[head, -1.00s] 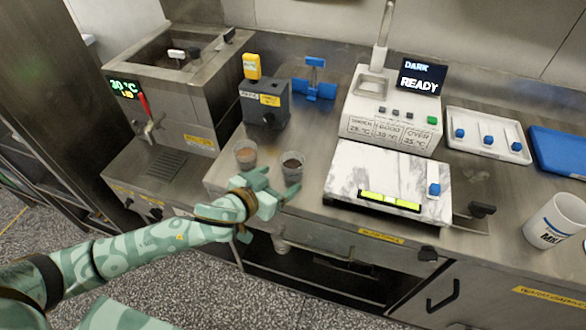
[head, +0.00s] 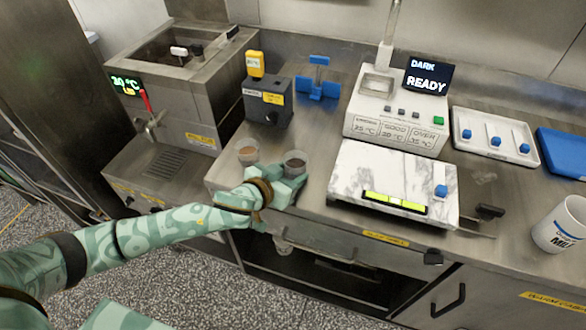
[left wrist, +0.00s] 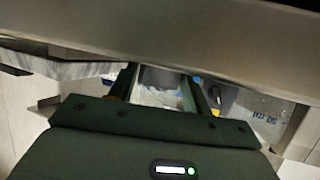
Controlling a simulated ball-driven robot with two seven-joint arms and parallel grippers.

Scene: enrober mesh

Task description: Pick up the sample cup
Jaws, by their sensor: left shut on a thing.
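Two small clear cups stand near the counter's front left edge. The sample cup (head: 294,159) on the right holds something dark, and the other cup (head: 247,152) holds something brown. My left gripper (head: 292,173) is shut around the right cup, with its fingers low on the cup's sides. The gripper hides the cup's lower part, and I cannot tell whether its base touches the counter. In the left wrist view the two dark fingers of the gripper (left wrist: 160,92) flank a pale, blurred shape. My right gripper is not in view.
A tempering machine with a tap (head: 152,122) stands left. A dark grey box (head: 266,105) and a blue stand (head: 317,82) are behind the cups. A marble-topped unit (head: 390,178) is close on the right. A white mug (head: 562,225) stands far right.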

